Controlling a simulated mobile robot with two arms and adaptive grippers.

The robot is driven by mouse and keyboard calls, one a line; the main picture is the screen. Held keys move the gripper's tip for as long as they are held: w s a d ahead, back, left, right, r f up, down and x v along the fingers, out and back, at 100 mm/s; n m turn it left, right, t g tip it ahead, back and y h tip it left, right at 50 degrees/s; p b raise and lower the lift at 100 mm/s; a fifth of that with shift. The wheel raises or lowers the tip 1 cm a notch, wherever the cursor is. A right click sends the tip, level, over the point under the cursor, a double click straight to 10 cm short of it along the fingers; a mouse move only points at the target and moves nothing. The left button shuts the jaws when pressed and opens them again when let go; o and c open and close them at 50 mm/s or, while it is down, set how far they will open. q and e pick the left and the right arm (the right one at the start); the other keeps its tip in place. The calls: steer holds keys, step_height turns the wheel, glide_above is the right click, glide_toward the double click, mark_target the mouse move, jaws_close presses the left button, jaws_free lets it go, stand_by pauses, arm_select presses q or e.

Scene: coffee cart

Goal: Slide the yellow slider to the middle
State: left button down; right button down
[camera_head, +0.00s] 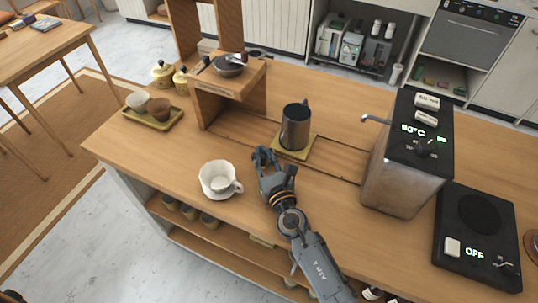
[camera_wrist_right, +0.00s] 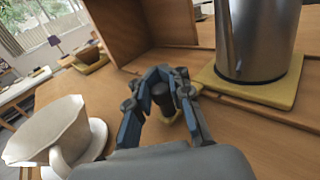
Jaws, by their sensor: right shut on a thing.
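The yellow slider (camera_head: 295,155) is a flat square plate on a track in the wooden counter, and it shows at the right of the right wrist view (camera_wrist_right: 262,94). A metal pitcher (camera_head: 295,127) stands upright on it. My right gripper (camera_head: 263,154) is at the slider's front left, low over the counter. In the right wrist view its fingers (camera_wrist_right: 163,76) are closed around a small dark knob (camera_wrist_right: 162,97). A bit of yellow shows by the knob; its link to the plate is mostly hidden by the fingers. My left gripper is out of view.
A white cup on a saucer (camera_head: 219,180) stands close to the left of my right gripper. A wooden stand (camera_head: 230,103) rises at the track's left end, and a coffee machine (camera_head: 400,165) at its right end.

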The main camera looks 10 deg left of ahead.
steer(key=shift+s+a+f, duration=0.15)
steer(key=shift+a+f, duration=0.1)
steer(key=shift+a, duration=0.3)
steer(key=c, duration=1.3)
jaws_free()
steer(key=shift+c, duration=0.2)
steer(key=shift+o, duration=0.6)
steer(key=shift+s+a+r, duration=0.1)
steer(key=v, duration=1.2)
steer(key=shift+r, duration=0.1)
